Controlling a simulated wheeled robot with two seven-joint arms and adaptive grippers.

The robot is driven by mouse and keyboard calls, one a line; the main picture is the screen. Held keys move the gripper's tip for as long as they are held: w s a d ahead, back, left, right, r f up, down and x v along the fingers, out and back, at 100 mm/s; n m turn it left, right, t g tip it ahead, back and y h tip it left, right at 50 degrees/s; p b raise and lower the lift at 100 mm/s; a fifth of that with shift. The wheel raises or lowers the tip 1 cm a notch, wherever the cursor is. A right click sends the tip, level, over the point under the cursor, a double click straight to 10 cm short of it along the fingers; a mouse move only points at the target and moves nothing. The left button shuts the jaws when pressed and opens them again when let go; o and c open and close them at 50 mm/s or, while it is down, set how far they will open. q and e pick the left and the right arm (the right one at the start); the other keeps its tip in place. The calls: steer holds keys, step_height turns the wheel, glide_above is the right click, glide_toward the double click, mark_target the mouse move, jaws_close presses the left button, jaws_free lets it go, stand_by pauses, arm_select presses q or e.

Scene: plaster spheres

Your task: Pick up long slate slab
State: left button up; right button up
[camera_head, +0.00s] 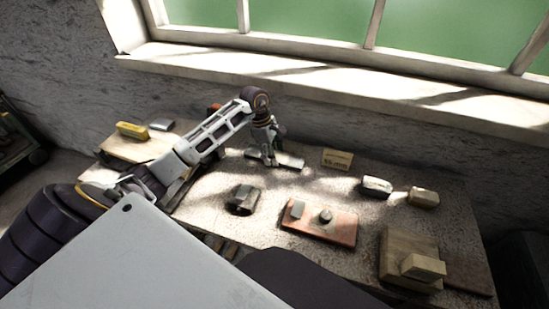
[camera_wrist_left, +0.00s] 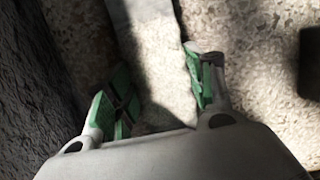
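The long slate slab (camera_head: 290,162) is a flat grey piece lying near the back of the table, below the window. My left gripper (camera_head: 267,158) points down over the slab's left part and hides some of it. In the left wrist view the slab (camera_wrist_left: 158,50) runs up the picture between the two green-padded fingers of my left gripper (camera_wrist_left: 162,92). The fingers are spread apart, and I cannot tell whether either touches the slab. My right gripper is not in view.
A tan block (camera_head: 337,159) lies just right of the slab. A grey-white block (camera_head: 376,187) and a brown block (camera_head: 423,197) are farther right. A dark block (camera_head: 243,199), a reddish board (camera_head: 335,228) and a wooden board (camera_head: 400,245) are nearer. A wall and window sill border the back.

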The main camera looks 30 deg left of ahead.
arm_select(q)
steer(key=shift+w, duration=0.1)
jaws_close()
steer(key=shift+r, duration=0.15)
step_height(320, 180, up, 10)
stand_by(0.8)
stand_by(0.3)
